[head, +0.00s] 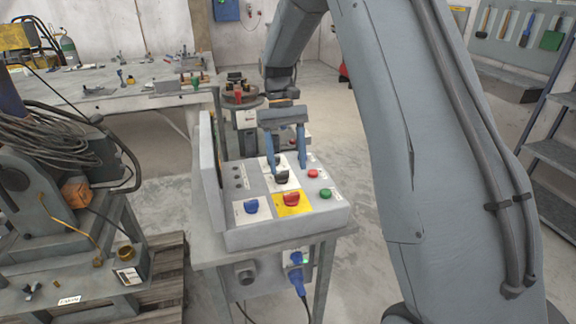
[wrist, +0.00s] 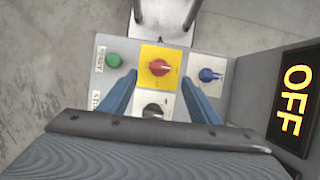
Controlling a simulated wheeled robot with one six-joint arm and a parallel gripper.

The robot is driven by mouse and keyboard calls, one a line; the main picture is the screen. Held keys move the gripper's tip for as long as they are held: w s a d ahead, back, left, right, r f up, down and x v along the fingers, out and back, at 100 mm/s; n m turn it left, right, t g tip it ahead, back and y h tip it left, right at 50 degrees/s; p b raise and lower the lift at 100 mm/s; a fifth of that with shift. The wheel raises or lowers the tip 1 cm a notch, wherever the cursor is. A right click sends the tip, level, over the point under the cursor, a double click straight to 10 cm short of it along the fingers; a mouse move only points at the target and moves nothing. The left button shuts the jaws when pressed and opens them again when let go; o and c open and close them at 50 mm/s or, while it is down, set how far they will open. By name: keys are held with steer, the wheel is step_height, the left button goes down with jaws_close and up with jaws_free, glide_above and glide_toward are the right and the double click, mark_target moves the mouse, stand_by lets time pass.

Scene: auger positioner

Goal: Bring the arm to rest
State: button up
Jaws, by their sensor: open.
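My gripper (head: 286,166) is open, its two blue fingers pointing down over the control box (head: 290,232). In the wrist view my gripper (wrist: 158,84) has a finger on each side of a black knob (wrist: 152,110), with gaps between. The black knob (head: 281,177) also shows in the head view, below the fingers. Whether the fingertips touch the panel I cannot tell. My arm reaches down from the top and fills the right of the head view.
The panel carries a red knob on yellow (head: 291,199), a blue knob (head: 251,206) and a green button (head: 325,193). A display (wrist: 297,102) beside the panel reads OFF. A machine (head: 50,190) stands left; a workbench (head: 110,95) is behind. Shelves (head: 555,155) stand right.

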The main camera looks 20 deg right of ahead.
steer(key=s+f+t, duration=0.2)
steer(key=s+t, duration=0.3)
steer(key=s, duration=1.6)
steer(key=shift+s+f+t, duration=0.15)
steer(key=shift+s+t, duration=0.05)
steer(key=shift+t, duration=0.2)
